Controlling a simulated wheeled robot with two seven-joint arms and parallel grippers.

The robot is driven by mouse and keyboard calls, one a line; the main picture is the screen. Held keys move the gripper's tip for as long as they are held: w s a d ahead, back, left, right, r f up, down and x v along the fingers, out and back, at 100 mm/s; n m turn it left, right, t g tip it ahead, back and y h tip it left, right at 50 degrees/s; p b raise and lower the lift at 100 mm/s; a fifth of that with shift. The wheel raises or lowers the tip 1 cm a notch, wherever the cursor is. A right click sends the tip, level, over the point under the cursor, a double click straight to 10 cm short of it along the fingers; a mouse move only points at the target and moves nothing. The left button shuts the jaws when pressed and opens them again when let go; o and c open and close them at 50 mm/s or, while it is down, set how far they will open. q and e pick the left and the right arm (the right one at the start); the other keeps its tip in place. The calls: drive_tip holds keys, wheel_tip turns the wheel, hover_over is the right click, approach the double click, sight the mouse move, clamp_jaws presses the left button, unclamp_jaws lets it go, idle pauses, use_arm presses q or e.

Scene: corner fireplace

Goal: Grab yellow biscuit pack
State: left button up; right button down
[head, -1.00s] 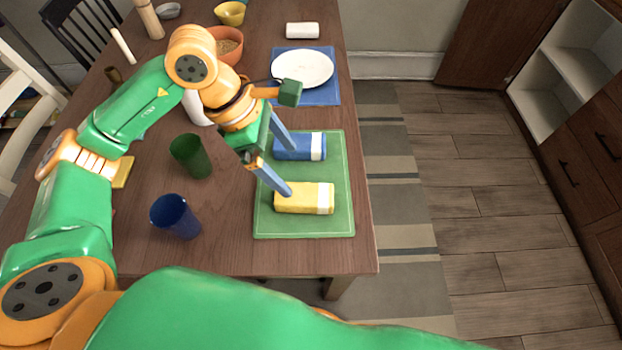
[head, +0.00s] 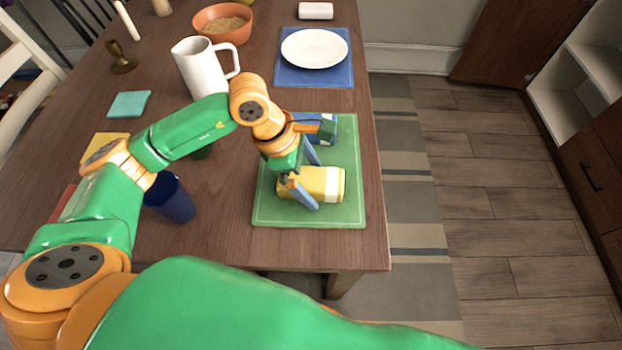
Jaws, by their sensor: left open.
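The yellow biscuit pack (head: 327,183) lies on the green mat (head: 338,215) near the table's right front corner. It has a pale band at its right end. My left gripper (head: 315,182) is open over the pack, with one blue finger on its near side and the other toward its far side. I cannot tell whether the fingers touch it. A blue pack (head: 322,132) lies behind it on the same mat, partly hidden by the gripper. My right gripper is not in view.
A dark blue cup (head: 172,203) stands left of the mat, and a green cup (head: 203,153) is mostly hidden behind my arm. A white pitcher (head: 199,72), an orange bowl (head: 212,30) and a white plate (head: 314,48) on a blue mat (head: 287,78) stand farther back.

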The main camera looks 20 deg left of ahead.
use_arm(q)
drive_tip(key=c, duration=1.5)
